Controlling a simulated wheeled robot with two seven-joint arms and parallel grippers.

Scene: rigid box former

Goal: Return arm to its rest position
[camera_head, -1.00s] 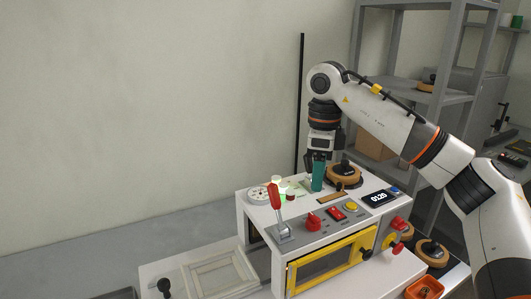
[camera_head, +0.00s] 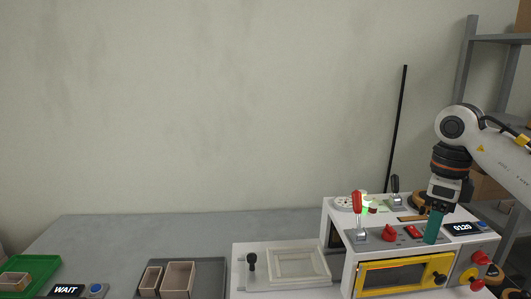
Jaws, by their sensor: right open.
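My right arm comes in from the right edge. My right gripper (camera_head: 434,226) hangs downward, open, with teal fingers over the right part of the machine's control panel, beside the small display. I see nothing between the fingers. The box former (camera_head: 372,250) is a white machine with a yellow-framed front door (camera_head: 405,277), a red-handled lever (camera_head: 358,212) and a red knob (camera_head: 389,233) on top. A black-handled lever (camera_head: 396,190) stands behind the panel. The gripper hides part of the panel. My left gripper is not in view.
A white plate with a framed recess (camera_head: 297,264) sits left of the machine. Farther left are a grey tray (camera_head: 210,280) with two open boxes, a WAIT display (camera_head: 66,291) and a green tray (camera_head: 42,266). A grey shelf (camera_head: 468,75) stands behind my arm. The grey table's back left is clear.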

